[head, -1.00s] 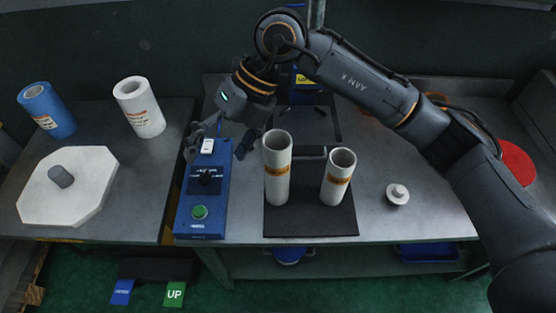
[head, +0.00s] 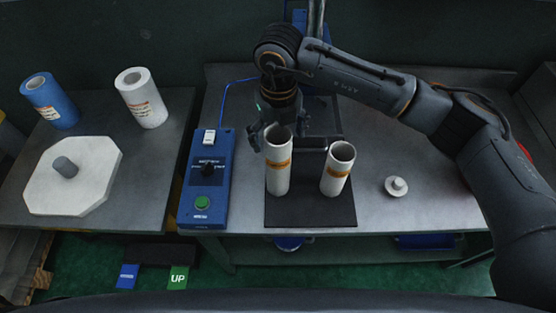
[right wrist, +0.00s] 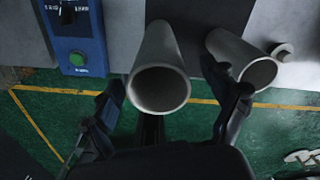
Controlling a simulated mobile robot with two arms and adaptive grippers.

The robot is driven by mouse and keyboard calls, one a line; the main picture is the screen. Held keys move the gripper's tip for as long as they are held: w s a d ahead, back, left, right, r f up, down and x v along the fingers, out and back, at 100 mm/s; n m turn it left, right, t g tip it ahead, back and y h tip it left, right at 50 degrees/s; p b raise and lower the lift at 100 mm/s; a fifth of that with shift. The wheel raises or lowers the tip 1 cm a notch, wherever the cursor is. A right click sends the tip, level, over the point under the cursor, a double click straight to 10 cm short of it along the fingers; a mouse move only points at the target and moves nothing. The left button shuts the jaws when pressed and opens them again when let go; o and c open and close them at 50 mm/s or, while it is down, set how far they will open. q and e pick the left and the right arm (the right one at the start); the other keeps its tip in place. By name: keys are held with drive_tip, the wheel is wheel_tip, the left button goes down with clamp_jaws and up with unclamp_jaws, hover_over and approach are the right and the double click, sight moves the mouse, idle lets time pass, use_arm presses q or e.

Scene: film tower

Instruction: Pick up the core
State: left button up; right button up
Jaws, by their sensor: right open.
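Two hollow white tubes with orange bands, which look like the cores, stand upright on a black base (head: 310,212). The taller left tube (head: 278,170) also shows in the right wrist view (right wrist: 160,50). The shorter right tube (head: 337,172) shows there too (right wrist: 235,48). My right gripper (head: 268,132) is open, at the top of the taller tube. In the right wrist view its fingers (right wrist: 172,108) are spread on either side of that tube's open mouth, with nothing gripped. Whether a finger touches the tube cannot be told. My left gripper is not in view.
A blue control box (head: 207,180) with a green button stands left of the base. A small white knob-like piece (head: 396,187) lies to the right. On the left table are a blue roll (head: 50,102), a white roll (head: 142,98) and an octagonal plate (head: 73,185).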

sight(277, 140)
drive_tip(key=f+p, duration=0.2)
drive_tip(key=f, duration=0.2)
drive_tip(key=shift+s+f, duration=0.1)
drive_tip(key=shift+s, duration=0.1)
drive_tip(key=shift+f, duration=0.35)
drive_tip(key=c, duration=1.6)
drive_tip(key=shift+w+r, duration=0.1)
drive_tip(key=shift+c, duration=1)
